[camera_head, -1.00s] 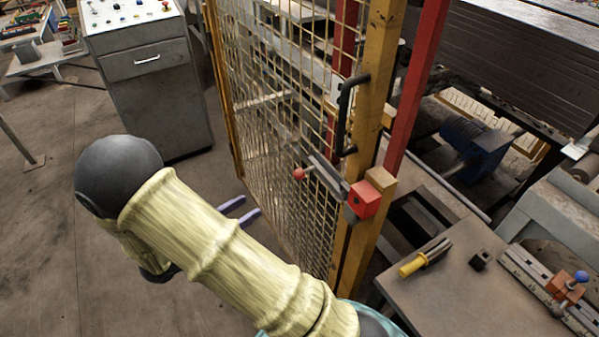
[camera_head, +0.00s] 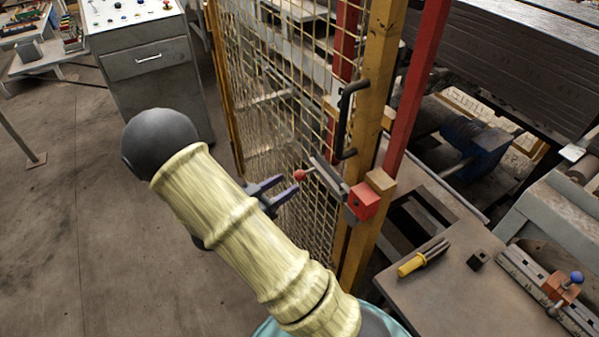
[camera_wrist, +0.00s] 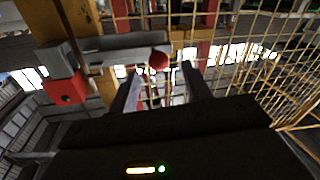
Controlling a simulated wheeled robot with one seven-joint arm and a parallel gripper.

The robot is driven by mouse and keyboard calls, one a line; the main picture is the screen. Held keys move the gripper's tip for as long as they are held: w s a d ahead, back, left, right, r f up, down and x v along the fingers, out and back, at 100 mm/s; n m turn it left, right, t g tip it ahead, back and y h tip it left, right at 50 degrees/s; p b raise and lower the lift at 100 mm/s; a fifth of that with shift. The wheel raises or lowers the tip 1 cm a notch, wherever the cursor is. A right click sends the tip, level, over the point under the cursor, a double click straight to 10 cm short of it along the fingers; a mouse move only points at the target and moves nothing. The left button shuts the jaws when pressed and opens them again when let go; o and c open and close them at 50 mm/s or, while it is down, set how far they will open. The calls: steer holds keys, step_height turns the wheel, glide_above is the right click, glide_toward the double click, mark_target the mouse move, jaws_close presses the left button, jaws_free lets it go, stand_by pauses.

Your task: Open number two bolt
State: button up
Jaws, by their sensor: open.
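A bolt (camera_head: 329,178) with a grey bar and a red ball knob (camera_head: 300,175) is fixed on the yellow post of a mesh gate. Its red block (camera_head: 364,201) sits at the post side. In the wrist view the bolt bar (camera_wrist: 115,50) runs across the upper left, and the red knob (camera_wrist: 158,61) shows between and just beyond the fingers. My gripper (camera_head: 283,184) is open and empty, its fingertips close to the knob; it also shows in the wrist view (camera_wrist: 160,78). Whether a finger touches the knob I cannot tell. No number shows on the bolt.
The mesh gate (camera_head: 285,110) with a black handle (camera_head: 345,120) stands right beside my gripper. A grey control cabinet (camera_head: 150,70) is behind at the left. A table (camera_head: 430,300) with a yellow-handled tool (camera_head: 420,258) is at the right. The floor at left is clear.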

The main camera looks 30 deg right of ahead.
mark_target(301, 176)
steer(key=p+x, duration=0.1)
steer(key=x, duration=0.5)
steer(key=shift+s+d, duration=0.1)
jaws_close()
